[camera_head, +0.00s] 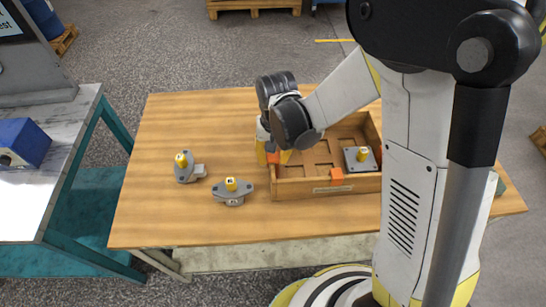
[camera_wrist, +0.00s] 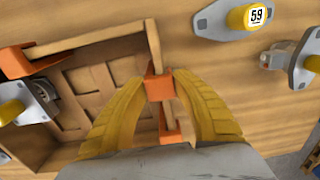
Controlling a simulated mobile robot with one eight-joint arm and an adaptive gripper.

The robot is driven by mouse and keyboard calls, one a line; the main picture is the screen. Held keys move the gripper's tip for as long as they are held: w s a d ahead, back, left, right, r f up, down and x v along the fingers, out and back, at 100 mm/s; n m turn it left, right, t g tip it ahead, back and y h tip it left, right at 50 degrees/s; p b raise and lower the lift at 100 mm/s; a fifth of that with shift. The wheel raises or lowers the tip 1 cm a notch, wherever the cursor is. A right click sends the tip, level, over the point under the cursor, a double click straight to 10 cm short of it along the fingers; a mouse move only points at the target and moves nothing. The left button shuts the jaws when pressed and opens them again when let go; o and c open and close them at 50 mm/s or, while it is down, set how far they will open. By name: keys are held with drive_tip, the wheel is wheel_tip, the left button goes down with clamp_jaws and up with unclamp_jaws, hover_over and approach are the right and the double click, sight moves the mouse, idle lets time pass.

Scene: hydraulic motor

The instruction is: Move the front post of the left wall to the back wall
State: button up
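The wooden box (camera_head: 327,190) has orange posts on its walls. The front post of the left wall (camera_wrist: 160,88) sits between the yellow fingers of my gripper (camera_head: 273,153), at the left wall. In the wrist view the fingertips (camera_wrist: 160,78) press close on both sides of this post, with no clear gap. The post appears still at the wall. A second orange post (camera_wrist: 170,130) shows beyond it on the left wall. The back wall (camera_head: 350,118) is partly hidden behind my arm.
An orange post (camera_head: 336,175) is on the front wall. A grey plate with a yellow knob (camera_head: 361,157) lies in the box. Two grey motor parts (camera_head: 232,190) (camera_head: 188,167) stand left of the box. The left of the wooden table (camera_head: 160,125) is clear.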

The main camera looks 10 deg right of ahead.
clamp_jaws()
wheel_tip(320, 180, up, 13)
drive_tip(key=p, duration=0.9)
drive_tip(key=shift+f, duration=0.2)
idle(0.7)
